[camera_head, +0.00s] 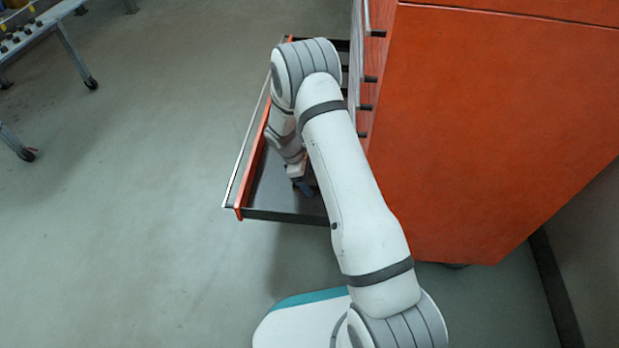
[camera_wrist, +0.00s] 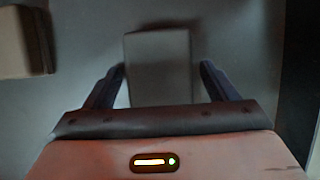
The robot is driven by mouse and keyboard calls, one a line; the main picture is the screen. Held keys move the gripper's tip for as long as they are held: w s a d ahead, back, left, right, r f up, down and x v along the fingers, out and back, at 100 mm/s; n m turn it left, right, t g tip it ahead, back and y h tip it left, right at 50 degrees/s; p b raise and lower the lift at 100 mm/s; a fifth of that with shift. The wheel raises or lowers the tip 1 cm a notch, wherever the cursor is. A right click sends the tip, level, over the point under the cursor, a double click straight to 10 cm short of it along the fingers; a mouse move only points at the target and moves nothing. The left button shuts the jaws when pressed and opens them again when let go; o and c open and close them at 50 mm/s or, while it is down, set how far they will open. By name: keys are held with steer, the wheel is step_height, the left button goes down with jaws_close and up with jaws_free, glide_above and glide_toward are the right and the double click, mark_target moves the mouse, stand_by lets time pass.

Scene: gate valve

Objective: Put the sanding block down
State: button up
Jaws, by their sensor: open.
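The open drawer (camera_head: 268,192) of the orange cabinet has my arm reaching down into it in the head view. My gripper (camera_head: 303,188) is low in the drawer, mostly hidden by my arm. In the wrist view my gripper (camera_wrist: 162,72) is open, one dark finger on each side of a grey block (camera_wrist: 158,55), which looks like the sanding block. Gaps show between the block and both fingertips. The block seems to lie on the drawer floor, but its underside is hidden. The block cannot be made out in the head view.
A tan block (camera_wrist: 22,42) lies at the upper left of the wrist view, apart from my gripper. The orange cabinet (camera_head: 490,120) stands close on the right. A wheeled metal table (camera_head: 45,30) is at the far left. Open floor lies left of the drawer.

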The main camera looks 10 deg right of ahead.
steer(key=p+v, duration=0.5)
steer(key=v, duration=0.7)
steer(key=shift+r, duration=0.1)
